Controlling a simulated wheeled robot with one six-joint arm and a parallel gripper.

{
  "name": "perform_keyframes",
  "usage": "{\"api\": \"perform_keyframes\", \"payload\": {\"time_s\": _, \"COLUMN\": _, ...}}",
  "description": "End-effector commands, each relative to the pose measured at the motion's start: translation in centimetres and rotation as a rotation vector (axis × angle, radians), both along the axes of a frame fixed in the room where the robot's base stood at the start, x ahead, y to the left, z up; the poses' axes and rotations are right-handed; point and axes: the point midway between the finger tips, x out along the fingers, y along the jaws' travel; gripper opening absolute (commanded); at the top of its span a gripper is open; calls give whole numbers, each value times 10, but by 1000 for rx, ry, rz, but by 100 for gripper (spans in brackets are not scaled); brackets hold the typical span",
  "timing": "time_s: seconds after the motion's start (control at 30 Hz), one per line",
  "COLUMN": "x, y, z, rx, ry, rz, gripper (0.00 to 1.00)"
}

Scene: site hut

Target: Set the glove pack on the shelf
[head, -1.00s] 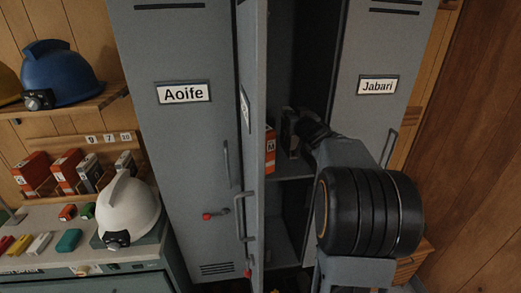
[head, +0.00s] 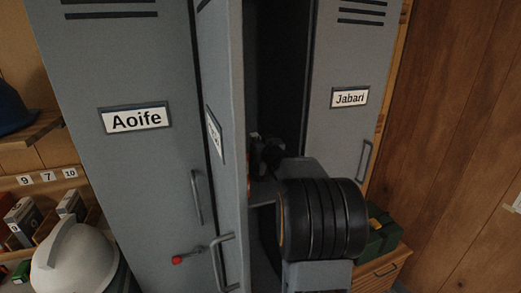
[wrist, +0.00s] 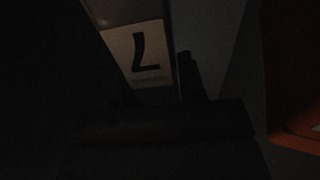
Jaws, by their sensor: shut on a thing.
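My gripper (head: 264,150) is inside the open middle locker and shut on the glove pack. In the wrist view the glove pack (wrist: 145,50) shows a pale label with a dark 7, in very dim light. In the head view my arm and the door edge mostly hide the pack. The locker shelf (head: 262,193) shows only as a small strip beside my arm. An orange box (head: 249,186) shows as a sliver there, and an orange surface fills the right edge of the wrist view (wrist: 292,100). I cannot tell whether the pack touches the shelf.
The open locker door (head: 225,130) stands close left of my arm. The Jabari locker (head: 345,60) is on the right, the Aoife locker (head: 130,170) on the left. A white helmet (head: 75,260) and a green case (head: 383,232) stand lower down.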

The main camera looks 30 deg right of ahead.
Motion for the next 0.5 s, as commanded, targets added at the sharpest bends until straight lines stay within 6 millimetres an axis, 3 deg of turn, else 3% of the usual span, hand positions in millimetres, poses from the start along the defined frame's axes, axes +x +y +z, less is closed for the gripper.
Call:
{"api": "perform_keyframes", "payload": {"time_s": 0.17, "x": 1, "y": 1, "z": -18, "rx": 0, "ry": 1, "rz": 2, "gripper": 0}}
{"api": "perform_keyframes", "payload": {"time_s": 0.5, "x": 1, "y": 1, "z": -20, "rx": -1, "ry": -1, "rz": 2, "gripper": 0}}
